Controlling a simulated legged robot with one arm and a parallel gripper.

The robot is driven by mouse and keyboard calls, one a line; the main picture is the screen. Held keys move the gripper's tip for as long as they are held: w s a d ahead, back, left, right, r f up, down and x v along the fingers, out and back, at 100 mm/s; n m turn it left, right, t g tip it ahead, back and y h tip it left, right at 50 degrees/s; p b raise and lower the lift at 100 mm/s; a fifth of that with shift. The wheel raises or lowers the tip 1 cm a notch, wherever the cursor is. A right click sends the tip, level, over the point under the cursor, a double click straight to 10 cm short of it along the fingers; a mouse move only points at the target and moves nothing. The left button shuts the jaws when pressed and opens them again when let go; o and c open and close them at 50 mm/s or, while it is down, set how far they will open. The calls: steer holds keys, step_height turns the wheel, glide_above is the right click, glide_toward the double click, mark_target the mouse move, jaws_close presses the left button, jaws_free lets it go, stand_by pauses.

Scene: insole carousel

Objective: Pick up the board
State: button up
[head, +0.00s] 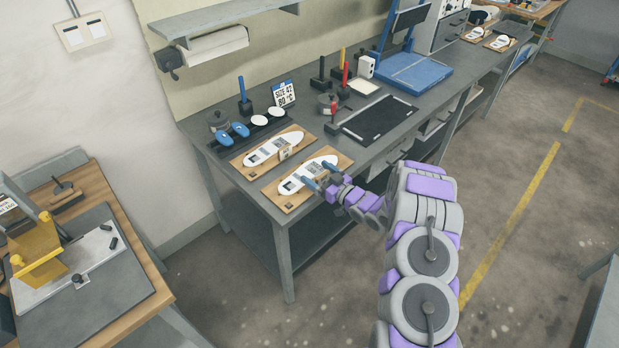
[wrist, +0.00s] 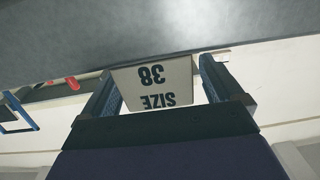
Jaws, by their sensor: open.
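Two wooden boards lie side by side on the grey workbench, each with a white insole-shaped piece on top: a nearer board (head: 290,206) and a farther board (head: 250,174). My gripper (head: 320,174) is at the nearer board, with its blue fingers over the board's front side. In the wrist view my gripper (wrist: 158,78) is open, with a pale plate marked SIZE 38 (wrist: 155,88) between its fingers, seen upside down. A gap shows on the plate's right; contact on the left is unclear. My fingers partly hide the nearer board's plate in the head view.
A dark mat (head: 378,119) and a blue press (head: 415,72) stand farther right. A wooden table with a yellow fixture (head: 38,255) is at left.

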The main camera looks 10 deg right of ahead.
steer(key=shift+d, duration=0.25)
steer(key=shift+c, duration=0.4)
steer(key=shift+d, duration=0.15)
steer(key=c, duration=0.3)
steer(key=shift+a, duration=0.45)
steer(key=c, duration=0.5)
steer(key=shift+c, duration=1.3)
steer(key=shift+d, duration=0.15)
steer(key=shift+c, duration=0.2)
steer(key=shift+d+r, duration=0.15)
